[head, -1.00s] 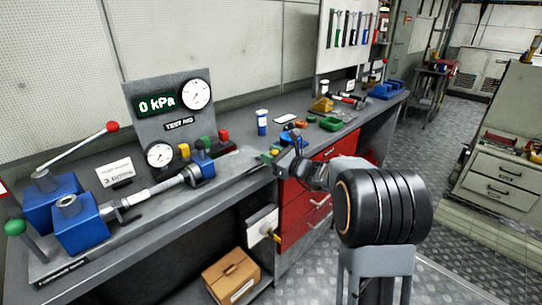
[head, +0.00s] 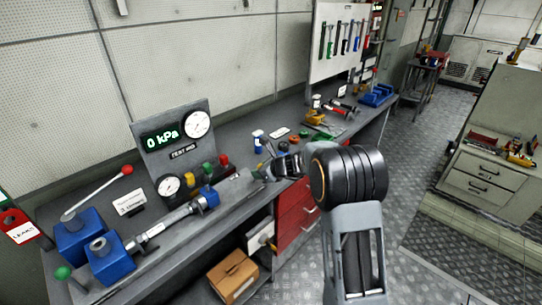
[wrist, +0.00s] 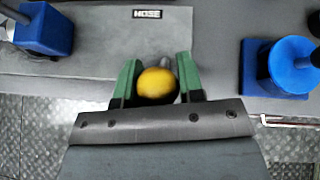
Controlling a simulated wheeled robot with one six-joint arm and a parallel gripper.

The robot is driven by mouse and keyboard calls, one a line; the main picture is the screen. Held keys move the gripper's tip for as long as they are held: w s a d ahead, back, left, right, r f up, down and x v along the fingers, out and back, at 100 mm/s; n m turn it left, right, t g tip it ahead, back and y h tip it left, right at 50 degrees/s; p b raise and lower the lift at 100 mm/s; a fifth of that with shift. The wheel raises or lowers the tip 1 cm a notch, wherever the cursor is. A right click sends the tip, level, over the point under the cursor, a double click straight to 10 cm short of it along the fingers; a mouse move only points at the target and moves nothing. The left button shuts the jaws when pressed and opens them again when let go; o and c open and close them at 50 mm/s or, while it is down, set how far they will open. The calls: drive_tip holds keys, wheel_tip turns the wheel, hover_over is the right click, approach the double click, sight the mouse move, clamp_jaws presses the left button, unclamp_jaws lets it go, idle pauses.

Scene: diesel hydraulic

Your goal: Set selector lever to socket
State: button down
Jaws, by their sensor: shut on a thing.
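In the wrist view, a round yellow knob (wrist: 157,86), which looks like the end of the selector lever, sits between the green fingers of my gripper (wrist: 157,76). The gripper is shut on this knob. A short grey stem shows just beyond it, but most of the lever is hidden. A plate marked HOSE (wrist: 160,13) lies ahead of the fingers; no socket label is readable. In the head view, my gripper (head: 264,173) is low over the bench edge, right of the test rig, and the knob cannot be made out there.
The test rig panel (head: 150,160) reads 0 kPa. A hydraulic cylinder (head: 172,217) and a red-knobbed lever (head: 100,190) are left on the bench. Blue parts flank the gripper in the wrist view, left (wrist: 45,28) and right (wrist: 290,62). A cardboard box (head: 232,275) sits below.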

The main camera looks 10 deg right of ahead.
sight(253, 180)
drive_tip(key=shift+w+a+r+g+h+p, duration=0.25)
drive_tip(key=shift+w+r+g+h+p, duration=0.15)
drive_tip(key=shift+r+p, duration=0.2)
drive_tip(key=shift+w+a, duration=0.1)
drive_tip(key=shift+w+a+f+p, duration=0.1)
drive_tip(key=shift+w+a+p, duration=0.05)
drive_tip(key=shift+w+a, duration=0.35)
drive_tip(key=shift+w+a+p, duration=0.15)
drive_tip(key=shift+w+a, duration=0.15)
drive_tip(key=shift+w, duration=0.3)
drive_tip(key=shift+f, duration=0.1)
idle(0.8)
drive_tip(key=c, duration=0.8)
unclamp_jaws()
drive_tip(key=shift+w, duration=0.1)
drive_tip(key=b+v, duration=0.1)
drive_tip(key=v, duration=1.3)
drive_tip(key=shift+f, duration=0.15)
